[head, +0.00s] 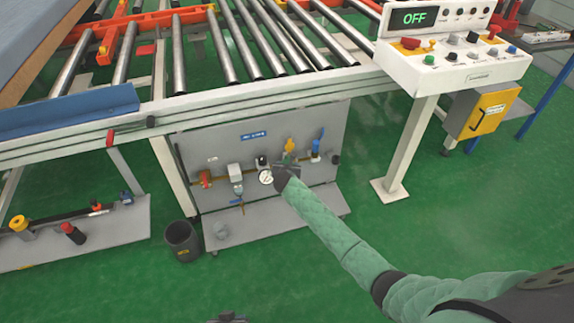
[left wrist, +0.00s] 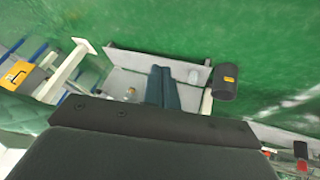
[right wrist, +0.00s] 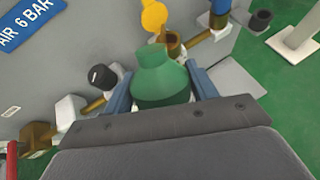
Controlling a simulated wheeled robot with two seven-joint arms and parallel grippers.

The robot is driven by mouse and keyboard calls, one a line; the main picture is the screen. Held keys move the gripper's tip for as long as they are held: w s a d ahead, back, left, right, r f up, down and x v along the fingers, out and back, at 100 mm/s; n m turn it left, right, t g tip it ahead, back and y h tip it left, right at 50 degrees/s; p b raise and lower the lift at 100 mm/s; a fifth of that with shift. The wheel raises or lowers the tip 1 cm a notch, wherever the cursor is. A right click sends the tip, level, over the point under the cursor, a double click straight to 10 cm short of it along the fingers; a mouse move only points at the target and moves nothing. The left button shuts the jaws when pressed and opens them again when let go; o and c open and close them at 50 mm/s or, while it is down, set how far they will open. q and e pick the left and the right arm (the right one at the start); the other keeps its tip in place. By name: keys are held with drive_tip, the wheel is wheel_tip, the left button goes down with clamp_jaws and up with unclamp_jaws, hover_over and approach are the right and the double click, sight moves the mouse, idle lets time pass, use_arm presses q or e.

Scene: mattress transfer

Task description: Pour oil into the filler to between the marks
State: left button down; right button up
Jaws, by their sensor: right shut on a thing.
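My right gripper (head: 286,168) is shut on a green bottle (right wrist: 160,78), in front of the grey air panel. No oil stream, level or marks can be made out. My left gripper (left wrist: 162,88) is shut and empty, low in front of the panel.
A dark bin (head: 183,241) stands left. The roller conveyor (head: 230,55) overhangs the panel. Green floor is clear in front.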

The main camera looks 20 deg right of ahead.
use_arm(q)
drive_tip(key=shift+s+a+r+p, duration=0.15)
drive_tip(key=shift+r+p, duration=0.1)
drive_tip(key=shift+r, duration=0.95)
drive_tip(key=shift+s+a+r+p, duration=0.1)
drive_tip(key=shift+r+p, duration=0.15)
drive_tip(key=shift+r, duration=0.9)
drive_tip(key=shift+r, duration=0.3)
use_arm(e)
drive_tip(key=shift+r, duration=0.1)
use_arm(q)
drive_tip(key=shift+s+a+r+g+p, duration=0.2)
drive_tip(key=shift+r+g+p, duration=0.1)
drive_tip(key=shift+r, duration=0.1)
drive_tip(key=shift+a+r, duration=0.15)
drive_tip(key=shift+r, duration=0.05)
use_arm(e)
drive_tip(key=shift+p, duration=0.3)
use_arm(q)
drive_tip(key=shift+a+r, duration=0.35)
drive_tip(key=shift+r, duration=0.5)
drive_tip(key=shift+s+a+r+y, duration=0.1)
drive_tip(key=shift+r+y, duration=0.2)
use_arm(e)
drive_tip(key=shift+r, duration=0.1)
